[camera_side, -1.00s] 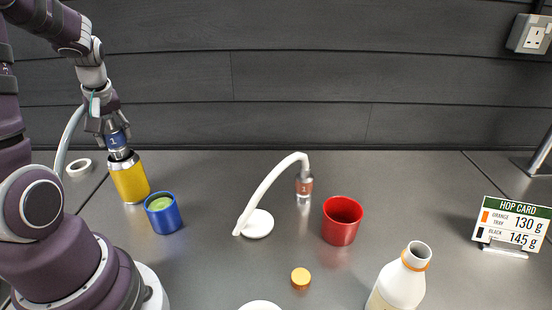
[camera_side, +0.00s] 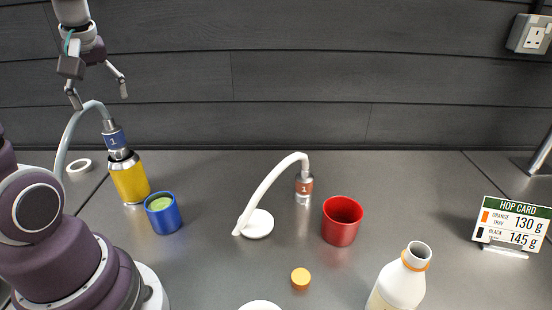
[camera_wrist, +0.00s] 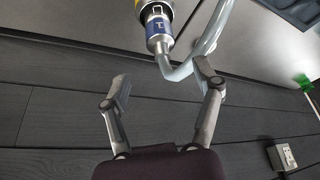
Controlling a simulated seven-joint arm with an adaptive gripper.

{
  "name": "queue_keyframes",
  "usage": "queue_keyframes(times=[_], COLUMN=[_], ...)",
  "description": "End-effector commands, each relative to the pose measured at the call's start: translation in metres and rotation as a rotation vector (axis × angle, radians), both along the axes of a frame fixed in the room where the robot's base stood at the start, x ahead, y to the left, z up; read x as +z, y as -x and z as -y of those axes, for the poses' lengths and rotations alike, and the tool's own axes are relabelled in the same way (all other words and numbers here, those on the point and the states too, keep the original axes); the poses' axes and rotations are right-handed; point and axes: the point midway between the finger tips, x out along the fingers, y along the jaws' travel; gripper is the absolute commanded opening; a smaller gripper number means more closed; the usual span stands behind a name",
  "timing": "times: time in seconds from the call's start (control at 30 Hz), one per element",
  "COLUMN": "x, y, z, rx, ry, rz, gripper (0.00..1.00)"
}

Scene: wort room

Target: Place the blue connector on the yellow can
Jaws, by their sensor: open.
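The blue connector (camera_side: 115,138), marked 1 and joined to a pale grey hose (camera_side: 70,135), sits upright on top of the yellow can (camera_side: 130,182) at the left. In the wrist view the blue connector (camera_wrist: 157,28) shows at the top, with a sliver of the yellow can behind it. My gripper (camera_side: 99,101) is open and empty above the connector, apart from it. Its spread fingers also show in the wrist view (camera_wrist: 163,92) with nothing between them.
A blue cup (camera_side: 164,218) with green contents stands close right of the can. A white ring (camera_side: 79,167) lies behind it. An orange-brown connector (camera_side: 304,189) on a white hose, a red cup (camera_side: 341,228), an orange cap (camera_side: 300,280) and a white bottle (camera_side: 400,284) stand further right.

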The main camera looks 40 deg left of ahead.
Motion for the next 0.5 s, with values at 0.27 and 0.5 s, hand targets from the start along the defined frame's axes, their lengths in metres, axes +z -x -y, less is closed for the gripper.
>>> queue_keyframes(times=[0.27,0.5], x=[0.018,-0.015], y=[-0.019,-0.037], z=[0.044,0.188], rx=[-0.272,-1.252], ry=[-0.011,-0.065], rz=[0.007,0.062], gripper=[0.65,0.65])
